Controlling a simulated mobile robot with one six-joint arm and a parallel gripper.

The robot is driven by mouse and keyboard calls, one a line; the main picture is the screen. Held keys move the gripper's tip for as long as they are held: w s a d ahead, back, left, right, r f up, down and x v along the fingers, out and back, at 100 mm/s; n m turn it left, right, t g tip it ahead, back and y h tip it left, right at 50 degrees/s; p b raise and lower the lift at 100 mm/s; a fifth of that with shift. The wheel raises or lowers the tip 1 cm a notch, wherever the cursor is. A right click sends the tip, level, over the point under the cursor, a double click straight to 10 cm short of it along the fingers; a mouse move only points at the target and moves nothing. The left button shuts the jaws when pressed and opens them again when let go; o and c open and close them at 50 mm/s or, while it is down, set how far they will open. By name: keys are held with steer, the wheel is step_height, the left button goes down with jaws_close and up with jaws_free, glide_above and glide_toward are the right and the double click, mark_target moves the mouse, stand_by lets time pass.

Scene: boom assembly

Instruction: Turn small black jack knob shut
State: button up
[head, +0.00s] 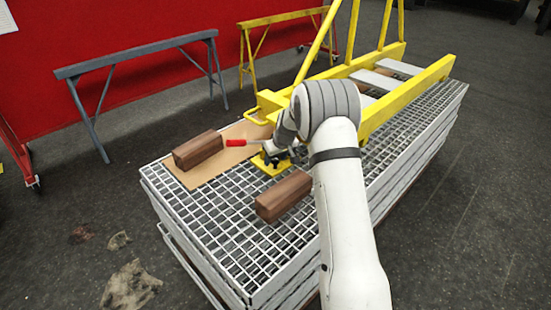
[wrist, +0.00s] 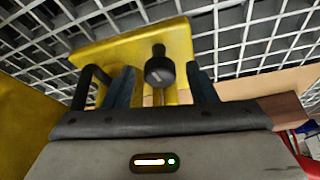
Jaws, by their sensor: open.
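The small black knob (wrist: 159,68) shows in the wrist view, with a short stem above it in the picture, in front of a yellow jack body (wrist: 110,50). My gripper (wrist: 162,84) is open, with one dark finger on each side of the knob and a visible gap on both sides. I cannot tell how deep the knob sits between the fingers. In the head view my gripper (head: 272,157) is low over the yellow jack base (head: 268,168), at the near end of the yellow boom (head: 380,100). My arm and gripper hide the knob there.
The jack stands on a stack of metal grating (head: 215,235). A red-handled tool (head: 236,142) is left of my gripper. Brown blocks lie at left (head: 198,150) and in front (head: 284,196). A black bent bar (wrist: 88,84) is near the left finger.

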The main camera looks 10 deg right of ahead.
steer(key=shift+c, duration=0.4)
steer(key=c, duration=0.9)
steer(key=shift+o, duration=0.2)
steer(key=shift+r+m+h+p, duration=0.1)
steer(key=shift+m+h+p, duration=0.2)
steer(key=shift+m+p, duration=0.4)
steer(key=shift+m, duration=0.4)
steer(key=o, duration=0.9)
steer(key=shift+o, duration=0.2)
steer(key=p+v, duration=0.1)
steer(key=v, duration=0.6)
steer(key=shift+s+r, duration=0.2)
steer(key=shift+r, duration=0.05)
